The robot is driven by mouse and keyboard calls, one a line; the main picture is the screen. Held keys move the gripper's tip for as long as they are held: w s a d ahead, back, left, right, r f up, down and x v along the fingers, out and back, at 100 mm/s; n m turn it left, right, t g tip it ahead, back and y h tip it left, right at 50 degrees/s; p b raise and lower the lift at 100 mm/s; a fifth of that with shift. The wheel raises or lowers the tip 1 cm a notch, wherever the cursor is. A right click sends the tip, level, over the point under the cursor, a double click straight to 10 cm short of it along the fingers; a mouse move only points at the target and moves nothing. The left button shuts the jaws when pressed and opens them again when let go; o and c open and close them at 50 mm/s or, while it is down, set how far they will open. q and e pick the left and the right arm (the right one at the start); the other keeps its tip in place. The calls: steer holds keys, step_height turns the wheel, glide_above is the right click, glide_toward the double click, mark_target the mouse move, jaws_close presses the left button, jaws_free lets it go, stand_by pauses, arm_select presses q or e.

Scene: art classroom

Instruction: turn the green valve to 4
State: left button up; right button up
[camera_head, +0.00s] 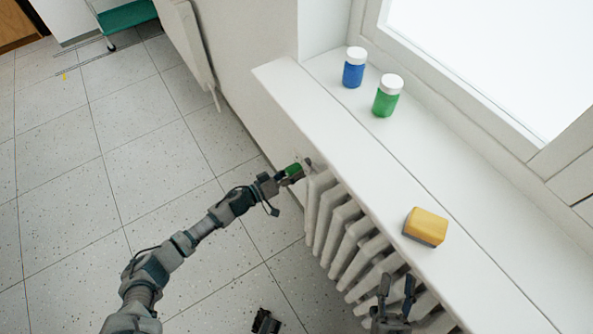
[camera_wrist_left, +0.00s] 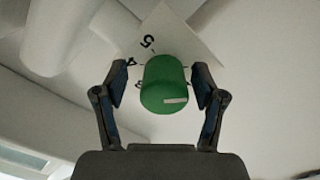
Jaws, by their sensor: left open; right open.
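The green valve (camera_head: 293,170) is at the top left corner of the radiator. In the left wrist view, the valve (camera_wrist_left: 165,82) is between the two open fingers of my left gripper (camera_wrist_left: 160,88), with a gap on each side. A white mark on the valve (camera_wrist_left: 176,100) points to the lower right. A white card behind it (camera_wrist_left: 172,35) shows a 5 and a 4 on the left; other digits are partly hidden by the valve. In the head view my left gripper (camera_head: 283,178) reaches the valve from the left. My right gripper (camera_head: 396,291) is open and empty over the radiator.
The white radiator (camera_head: 345,240) runs below the window sill (camera_head: 330,110). On the sill stand a blue jar (camera_head: 353,72), a green jar (camera_head: 386,100) and a yellow sponge (camera_head: 426,226). The tiled floor (camera_head: 110,190) at left is clear.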

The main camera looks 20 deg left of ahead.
arm_select(q)
steer(key=shift+w+d, duration=0.1)
steer(key=shift+w, duration=0.2)
steer(key=shift+a+f, duration=0.1)
steer(key=shift+a, duration=0.55)
steer(key=shift+c, duration=0.7)
steer(key=c, duration=0.4)
steer(key=shift+d, duration=0.25)
steer(key=c, duration=0.4)
steer(key=shift+d, duration=0.25)
steer(key=shift+c, duration=1)
arm_select(e)
steer(key=shift+s+a+r, duration=0.2)
steer(key=shift+a+r, duration=0.05)
steer(key=shift+a, duration=0.2)
arm_select(q)
steer(key=shift+a, duration=0.2)
arm_select(e)
steer(key=shift+w+a, duration=0.1)
steer(key=shift+a, duration=0.1)
